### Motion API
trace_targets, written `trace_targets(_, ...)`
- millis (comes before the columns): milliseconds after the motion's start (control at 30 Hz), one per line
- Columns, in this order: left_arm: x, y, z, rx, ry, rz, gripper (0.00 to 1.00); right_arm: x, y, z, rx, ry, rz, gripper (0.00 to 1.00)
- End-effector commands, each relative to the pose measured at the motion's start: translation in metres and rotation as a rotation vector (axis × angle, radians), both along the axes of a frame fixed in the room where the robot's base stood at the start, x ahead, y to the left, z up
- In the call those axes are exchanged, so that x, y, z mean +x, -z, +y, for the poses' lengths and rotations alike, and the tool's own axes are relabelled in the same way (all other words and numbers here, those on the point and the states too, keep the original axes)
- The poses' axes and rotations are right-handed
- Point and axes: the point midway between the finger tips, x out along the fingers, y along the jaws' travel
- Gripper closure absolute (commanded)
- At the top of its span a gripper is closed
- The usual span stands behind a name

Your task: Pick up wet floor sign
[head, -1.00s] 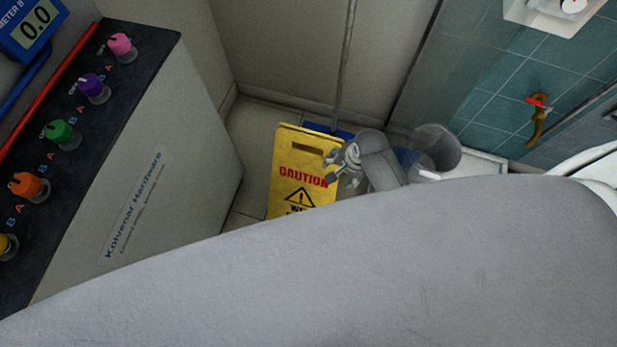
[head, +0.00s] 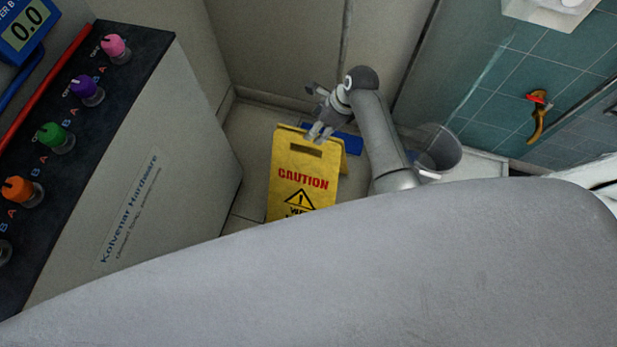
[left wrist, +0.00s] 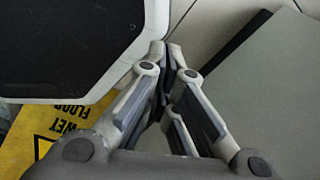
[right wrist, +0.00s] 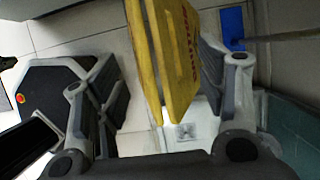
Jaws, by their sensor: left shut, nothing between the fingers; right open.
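The yellow wet floor sign (head: 303,180) stands on the floor in the head view, its CAUTION face toward me. In the right wrist view, the sign's two yellow panels (right wrist: 172,60) show edge-on between the spread fingers, with gaps to both sides. My left gripper (left wrist: 172,65) is shut and empty. Part of the sign (left wrist: 45,135) shows at the lower left of the left wrist view. My left gripper is not in the head view.
A blue broom head (head: 350,143) with an upright pole (head: 345,50) stands behind the sign. A grey bucket (head: 443,148) is to the right. A grey cabinet with coloured knobs (head: 150,170) stands to the left. The large grey surface (head: 350,260) fills the foreground.

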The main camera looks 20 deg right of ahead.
Motion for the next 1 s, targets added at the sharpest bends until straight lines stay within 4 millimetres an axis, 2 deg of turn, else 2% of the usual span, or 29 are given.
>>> trace_targets(33,-0.002,0.004,0.001,0.001,0.000,0.004,1.00,0.001,0.011,0.003,0.000,-0.002,0.004,0.35)
trace_targets(100,-0.005,0.007,0.001,0.002,0.000,0.009,1.00,0.003,0.021,0.007,-0.001,-0.003,0.003,0.35)
trace_targets(367,-0.017,0.011,0.003,0.005,0.000,0.027,1.00,0.006,0.040,0.013,-0.002,-0.004,-0.001,0.35)
trace_targets(633,-0.017,0.020,0.003,0.005,0.001,0.027,1.00,0.006,0.078,0.023,-0.003,-0.005,0.000,0.35)
trace_targets(767,-0.017,0.022,0.003,0.005,0.002,0.027,1.00,0.008,0.086,0.026,-0.003,-0.004,0.000,0.35)
trace_targets(1000,-0.016,0.022,0.002,0.005,0.003,0.025,1.00,0.009,0.086,0.027,-0.003,-0.004,-0.003,0.35)
